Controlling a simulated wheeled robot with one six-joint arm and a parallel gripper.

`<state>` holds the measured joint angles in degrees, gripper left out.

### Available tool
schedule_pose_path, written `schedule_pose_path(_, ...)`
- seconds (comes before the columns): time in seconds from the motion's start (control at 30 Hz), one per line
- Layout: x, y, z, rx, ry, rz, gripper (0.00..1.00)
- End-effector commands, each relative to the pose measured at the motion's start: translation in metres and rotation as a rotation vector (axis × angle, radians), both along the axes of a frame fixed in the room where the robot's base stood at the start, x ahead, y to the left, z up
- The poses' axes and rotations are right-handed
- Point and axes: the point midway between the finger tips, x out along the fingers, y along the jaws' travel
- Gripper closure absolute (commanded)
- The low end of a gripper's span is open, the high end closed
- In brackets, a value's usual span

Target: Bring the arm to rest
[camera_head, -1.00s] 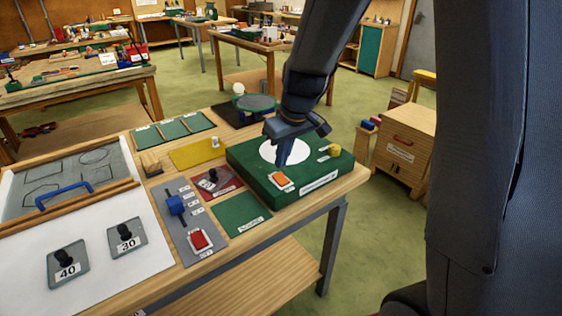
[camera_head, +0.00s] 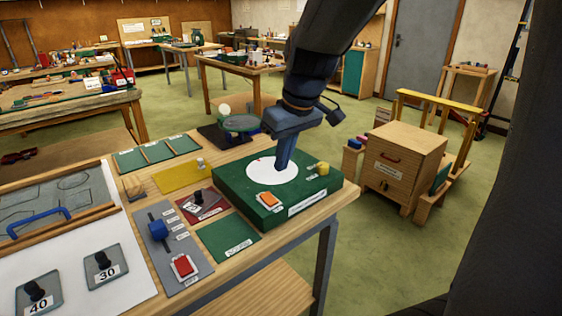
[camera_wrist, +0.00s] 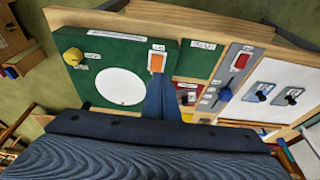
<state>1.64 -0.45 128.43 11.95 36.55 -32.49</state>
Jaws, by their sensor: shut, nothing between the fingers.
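My gripper (camera_head: 283,160) is shut and empty. In the head view its tip shows in front of the white disc (camera_head: 262,175) on the green box (camera_head: 235,194) at the bench's right end. I cannot tell how high it is above the box. In the wrist view the shut fingers (camera_wrist: 158,88) point toward the orange button (camera_wrist: 157,62), beside the white disc (camera_wrist: 120,86). The orange button also shows in the head view (camera_head: 268,199), in front of the disc, with a yellow knob (camera_head: 322,168) to the right.
A grey panel with a blue knob (camera_head: 158,229) and a red switch (camera_head: 184,267) lies left of the box. Glass pieces 40 (camera_head: 38,297) and 30 (camera_head: 105,268) lie on white paper. A wooden cabinet (camera_head: 402,165) stands right of the bench, with green floor between.

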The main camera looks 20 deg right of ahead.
Motion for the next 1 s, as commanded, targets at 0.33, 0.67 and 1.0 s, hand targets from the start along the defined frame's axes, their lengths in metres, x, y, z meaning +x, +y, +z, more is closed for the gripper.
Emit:
schedule_pose_path(0.33, -0.031, -0.005, -0.048, -0.01, 0.063, -0.106, 1.0)
schedule_pose_path(0.67, -0.114, -0.016, -0.138, -0.034, 0.175, -0.371, 1.0)
schedule_pose_path(1.0, -0.117, -0.017, -0.141, -0.035, 0.177, -0.381, 1.0)
